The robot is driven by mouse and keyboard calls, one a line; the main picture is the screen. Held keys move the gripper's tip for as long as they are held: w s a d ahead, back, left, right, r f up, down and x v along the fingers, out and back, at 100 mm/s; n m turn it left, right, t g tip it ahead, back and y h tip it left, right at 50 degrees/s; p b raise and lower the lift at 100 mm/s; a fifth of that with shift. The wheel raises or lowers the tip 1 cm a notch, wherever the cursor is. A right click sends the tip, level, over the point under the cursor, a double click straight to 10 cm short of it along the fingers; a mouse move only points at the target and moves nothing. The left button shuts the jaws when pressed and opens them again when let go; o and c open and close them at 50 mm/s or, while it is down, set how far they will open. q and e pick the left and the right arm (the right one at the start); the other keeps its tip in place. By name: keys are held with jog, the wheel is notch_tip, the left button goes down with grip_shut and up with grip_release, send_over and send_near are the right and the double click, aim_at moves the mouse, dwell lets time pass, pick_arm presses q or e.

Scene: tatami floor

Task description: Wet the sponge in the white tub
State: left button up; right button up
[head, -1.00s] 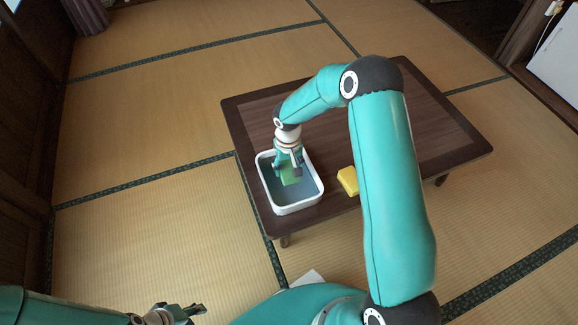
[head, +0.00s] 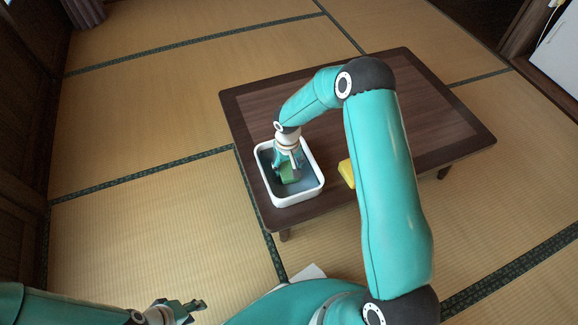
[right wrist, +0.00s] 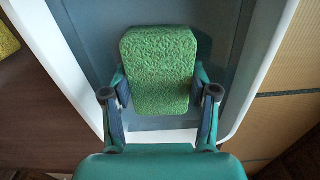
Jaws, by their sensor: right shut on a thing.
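The white tub (head: 318,190) stands on the near left corner of the low dark table, with a grey-blue inside. My right gripper (head: 288,170) reaches down into it, shut on the green sponge (head: 290,174). In the right wrist view the sponge (right wrist: 160,70) sits between the two fingers (right wrist: 163,95), with the tub's wall (right wrist: 262,60) beside it. I cannot tell how deep any water is or whether the sponge touches it. My left gripper (head: 190,307) is at the bottom left, away from the table, with its fingers apart.
A yellow block (head: 347,173) lies on the table (head: 440,120) right of the tub, partly behind my right arm. It shows at the left edge of the right wrist view (right wrist: 6,40). The table's far right part is clear. Tatami surrounds it.

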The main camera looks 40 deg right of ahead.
aim_at(288, 167)
jog(key=shift+f+b, duration=0.4)
jog(key=shift+f, duration=0.05)
dwell(0.6)
jog(key=shift+b, duration=0.3)
dwell(1.4)
jog(key=shift+r+p, duration=2.05)
jog(key=shift+r, duration=1.4)
